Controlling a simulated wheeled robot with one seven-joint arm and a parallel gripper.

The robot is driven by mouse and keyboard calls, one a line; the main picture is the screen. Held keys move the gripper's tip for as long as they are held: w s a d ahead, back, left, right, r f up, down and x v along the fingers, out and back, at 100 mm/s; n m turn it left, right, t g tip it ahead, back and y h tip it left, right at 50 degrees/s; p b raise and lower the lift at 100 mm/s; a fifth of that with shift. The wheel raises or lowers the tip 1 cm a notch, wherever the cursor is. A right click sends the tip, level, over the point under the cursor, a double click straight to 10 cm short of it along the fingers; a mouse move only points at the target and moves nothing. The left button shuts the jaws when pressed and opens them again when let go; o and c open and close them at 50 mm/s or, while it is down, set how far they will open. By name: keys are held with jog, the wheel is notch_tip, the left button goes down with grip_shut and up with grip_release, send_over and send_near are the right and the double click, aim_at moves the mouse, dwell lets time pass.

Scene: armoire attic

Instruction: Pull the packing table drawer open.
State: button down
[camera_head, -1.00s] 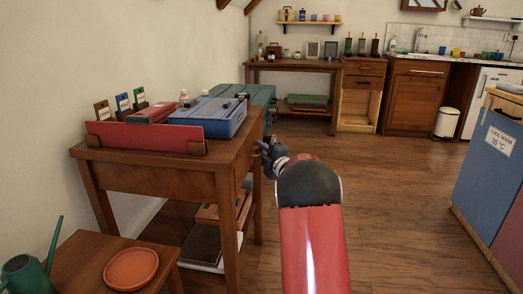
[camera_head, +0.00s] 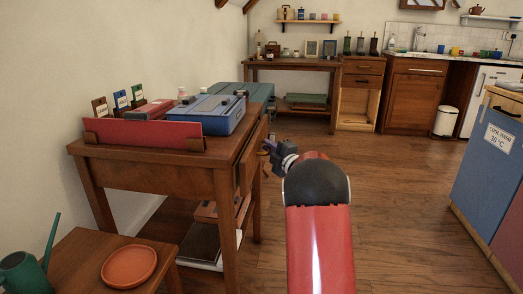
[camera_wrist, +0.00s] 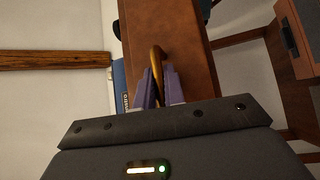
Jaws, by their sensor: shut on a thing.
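The packing table (camera_head: 150,178) is a dark wooden table at the left. Its drawer front (camera_head: 252,158) stands out a little from the table's right side, so the drawer is partly open. In the wrist view the brown drawer front (camera_wrist: 187,40) runs up the picture, with a brass handle (camera_wrist: 156,62) on it. My gripper (camera_wrist: 159,88) is shut on this handle, its purple-grey fingers on either side. In the head view my gripper (camera_head: 267,151) is at the drawer front, and the handle is mostly hidden there.
A blue case (camera_head: 212,115) and a red panel (camera_head: 145,134) sit on the tabletop. A side table (camera_head: 75,262) with an orange dish (camera_head: 129,266) is at front left. A blue cabinet (camera_head: 488,165) stands at right. The wooden floor (camera_head: 390,210) between is clear.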

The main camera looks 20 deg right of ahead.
jog(key=s+d+b, duration=0.3)
jog(key=s+d, duration=0.7)
jog(key=d, duration=0.5)
jog(key=shift+s+f, duration=0.1)
jog(key=c, duration=1.8)
grip_release()
jog(key=shift+o, duration=0.2)
jog(key=r+v, duration=0.1)
jog(key=v, duration=0.6)
jog(key=shift+s+f, duration=0.4)
jog(key=shift+f, duration=0.15)
